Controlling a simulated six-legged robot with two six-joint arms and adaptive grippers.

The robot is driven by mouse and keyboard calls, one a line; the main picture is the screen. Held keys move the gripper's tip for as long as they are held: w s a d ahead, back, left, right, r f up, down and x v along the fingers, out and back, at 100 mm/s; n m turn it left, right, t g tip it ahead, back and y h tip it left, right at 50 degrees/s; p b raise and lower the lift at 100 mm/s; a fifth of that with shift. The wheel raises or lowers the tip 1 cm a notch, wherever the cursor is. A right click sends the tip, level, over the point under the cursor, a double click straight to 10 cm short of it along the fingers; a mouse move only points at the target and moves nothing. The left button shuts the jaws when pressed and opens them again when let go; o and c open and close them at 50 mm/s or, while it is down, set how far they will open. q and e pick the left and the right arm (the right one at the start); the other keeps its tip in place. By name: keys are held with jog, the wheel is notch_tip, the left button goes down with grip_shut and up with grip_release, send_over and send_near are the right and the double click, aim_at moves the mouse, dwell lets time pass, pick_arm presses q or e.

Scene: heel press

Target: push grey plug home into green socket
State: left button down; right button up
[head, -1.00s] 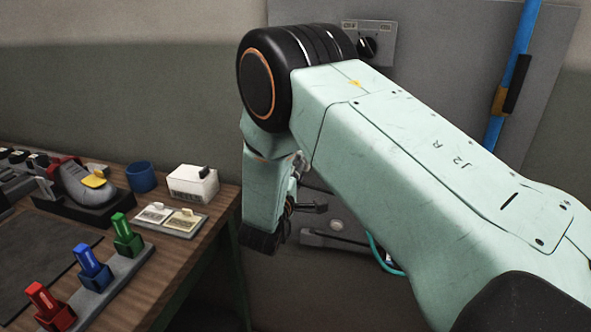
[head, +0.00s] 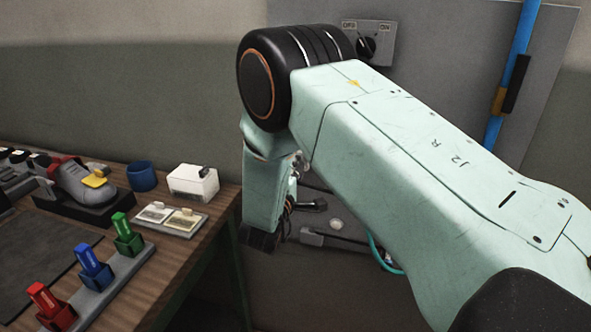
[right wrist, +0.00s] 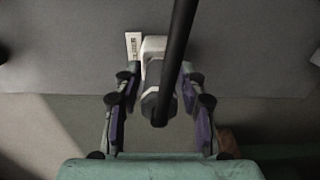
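In the right wrist view a pale grey and white plug-like body with a darker grey end (right wrist: 154,103) lies between the fingers of my right gripper (right wrist: 160,76). The fingers stand apart, with gaps on both sides of it. In the head view my right gripper (head: 313,206) is small, dark and mostly hidden by my arm, close to the grey wall panel. A grey piece with a dark lead (head: 312,238) shows just below it; I cannot tell whether it is the plug. No green socket can be made out. My left gripper is not in view.
A dark rod or cable (right wrist: 178,50) crosses the right wrist view. The wall panel carries an OFF/ON switch (head: 367,45) and a blue pole (head: 511,70). The wooden bench (head: 212,214) at left holds red, blue and green blocks, a blue cup (head: 142,177) and a white box (head: 193,183).

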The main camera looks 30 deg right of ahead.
grip_shut()
jog(key=shift+a, duration=0.1)
dwell(0.3)
jog(key=shift+p+v, duration=1.45)
jog(key=shift+v, duration=1.5)
jog(key=shift+s, duration=0.1)
